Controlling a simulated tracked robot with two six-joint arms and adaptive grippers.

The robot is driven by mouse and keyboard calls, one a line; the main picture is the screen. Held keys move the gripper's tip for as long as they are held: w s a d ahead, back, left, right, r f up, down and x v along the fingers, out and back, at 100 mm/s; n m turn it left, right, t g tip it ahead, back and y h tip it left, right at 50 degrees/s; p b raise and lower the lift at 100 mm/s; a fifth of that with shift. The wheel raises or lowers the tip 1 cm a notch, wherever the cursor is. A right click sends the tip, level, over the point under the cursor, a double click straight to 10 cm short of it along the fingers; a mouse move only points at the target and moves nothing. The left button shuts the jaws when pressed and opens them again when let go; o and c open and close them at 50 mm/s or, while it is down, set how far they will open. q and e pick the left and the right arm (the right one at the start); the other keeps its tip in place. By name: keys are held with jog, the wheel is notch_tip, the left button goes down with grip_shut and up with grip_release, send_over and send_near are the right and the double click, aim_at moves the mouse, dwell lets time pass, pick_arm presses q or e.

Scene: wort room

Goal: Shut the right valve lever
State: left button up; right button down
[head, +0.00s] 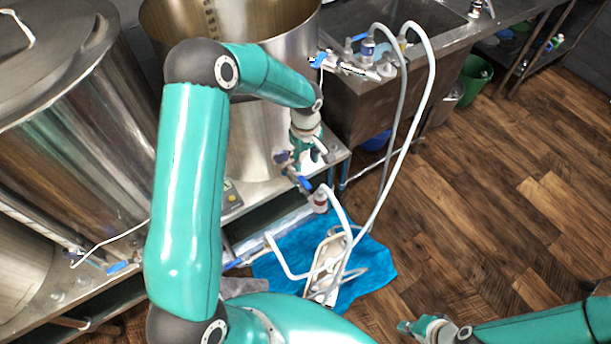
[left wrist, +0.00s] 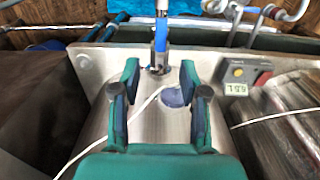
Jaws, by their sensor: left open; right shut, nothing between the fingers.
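The right valve lever (head: 305,183) is blue and sits on the valve at the foot of the open steel kettle (head: 258,130). It looks roughly in line with the valve's outlet. In the left wrist view the blue lever (left wrist: 161,36) lies just beyond the fingertips, near the midline between them. My left gripper (head: 310,150) is just above the valve in the head view. Its fingers (left wrist: 160,82) are spread and empty, apart from the lever. My right gripper (head: 428,328) is at the bottom right, far from the valve, shut and empty.
Another blue lever (head: 117,267) is on the left kettle's valve. A pale hose (head: 420,110) loops from the sink (head: 395,85) towards a pump on a blue mat (head: 378,262). A small display box (left wrist: 238,74) stands beside the valve. The wooden floor at right is clear.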

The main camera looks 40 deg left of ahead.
aim_at(306, 181)
pick_arm(q)
notch_tip(306, 181, down, 10)
jog(key=shift+r+p, duration=0.1)
jog(key=shift+p, duration=0.45)
grip_shut()
